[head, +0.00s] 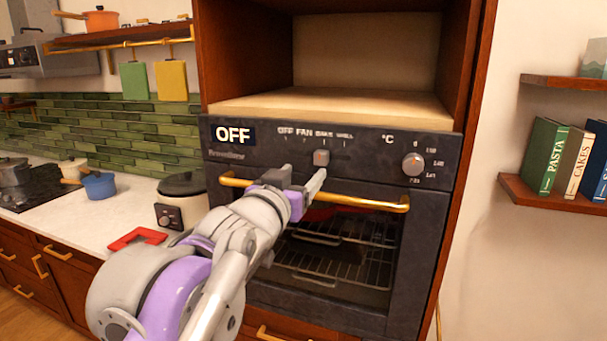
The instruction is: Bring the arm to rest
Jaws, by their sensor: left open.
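My left gripper (291,184) is at the end of my left arm (205,262), which reaches in from the lower left. The gripper is open, its fingertips just below the oven's control panel, in front of the upper part of the oven door. The brass handle (372,203) passes by the gripper; I cannot tell whether they touch. The oven (400,150) has its door shut, and its display (233,134) reads OFF. The selector knob (321,157) is close to the fingertips. My right gripper is out of view.
A counter (100,222) on the left holds a rice cooker (180,205), a red square item (137,238) and a blue pot (99,184). Above the oven is an empty niche (330,105). A bookshelf (550,196) juts from the right wall.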

